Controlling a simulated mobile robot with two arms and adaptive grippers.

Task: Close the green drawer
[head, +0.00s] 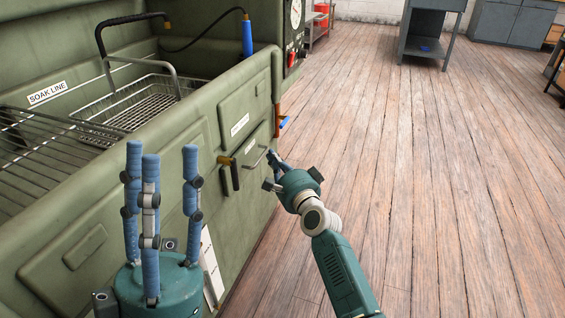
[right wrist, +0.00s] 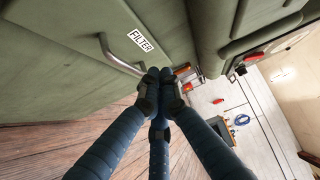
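The green drawer front (head: 258,148) is low on the right part of the green wash station, with a metal bar handle (head: 257,161). In the right wrist view the green front (right wrist: 75,65) carries a FILTER label and the handle (right wrist: 117,58). I cannot tell how far it stands out. My right gripper (head: 271,155) is just right of the handle. In the right wrist view its blue fingers (right wrist: 160,78) meet at the tips beside the handle's end, with nothing visible between them. My left gripper (head: 160,155) points up in the foreground, fingers spread and empty.
A black lever with a brass fitting (head: 232,172) sticks out left of the drawer. Wire baskets (head: 150,103) sit in the station's open basin. The wooden floor (head: 430,170) to the right is clear; a grey stand (head: 428,35) is at the back.

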